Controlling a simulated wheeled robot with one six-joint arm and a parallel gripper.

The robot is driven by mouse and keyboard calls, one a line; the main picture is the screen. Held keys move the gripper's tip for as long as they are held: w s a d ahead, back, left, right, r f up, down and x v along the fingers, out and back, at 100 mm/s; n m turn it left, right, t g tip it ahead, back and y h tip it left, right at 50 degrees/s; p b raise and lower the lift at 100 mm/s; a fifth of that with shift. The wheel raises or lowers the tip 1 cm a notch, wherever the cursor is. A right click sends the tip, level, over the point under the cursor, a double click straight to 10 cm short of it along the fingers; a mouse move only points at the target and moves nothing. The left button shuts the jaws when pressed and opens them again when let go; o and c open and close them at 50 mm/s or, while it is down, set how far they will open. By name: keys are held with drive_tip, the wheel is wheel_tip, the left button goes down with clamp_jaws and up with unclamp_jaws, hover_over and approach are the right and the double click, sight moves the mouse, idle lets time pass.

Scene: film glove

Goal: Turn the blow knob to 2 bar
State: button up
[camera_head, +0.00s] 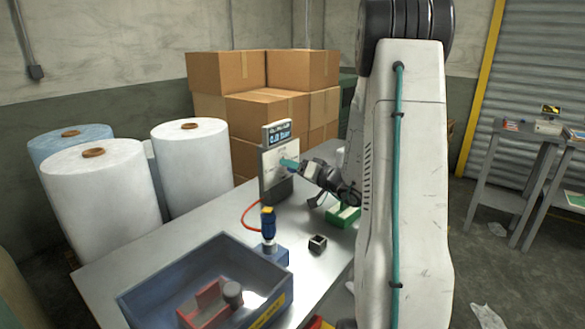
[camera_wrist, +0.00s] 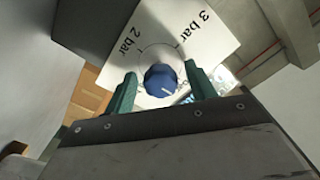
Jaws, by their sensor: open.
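The blow knob (camera_wrist: 161,81) is a blue round knob on a white plate with printed marks. In the wrist view it sits between the two green fingers of my gripper (camera_wrist: 160,75). My gripper is open, with a finger on each side of the knob; I cannot tell whether either touches it. The "2 bar" label (camera_wrist: 129,39) is up left of the knob and "3 bar" (camera_wrist: 195,28) up right. A small pale mark shows low on the knob. In the head view my gripper (camera_head: 291,164) is at the upright panel (camera_head: 266,172) and hides the knob. The display (camera_head: 279,134) seems to read 2.0 bar, but is blurred.
The panel stands on a grey table (camera_head: 160,257). A blue bin (camera_head: 150,295) with a red part inside, a blue-and-yellow tool (camera_head: 268,228) on a stand and a small black box (camera_head: 318,243) are in front. Rolls (camera_head: 190,165) and cartons (camera_head: 262,108) stand behind.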

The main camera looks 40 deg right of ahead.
drive_tip(key=shift+w, duration=0.2)
drive_tip(key=c, duration=1)
drive_tip(key=shift+o, duration=0.2)
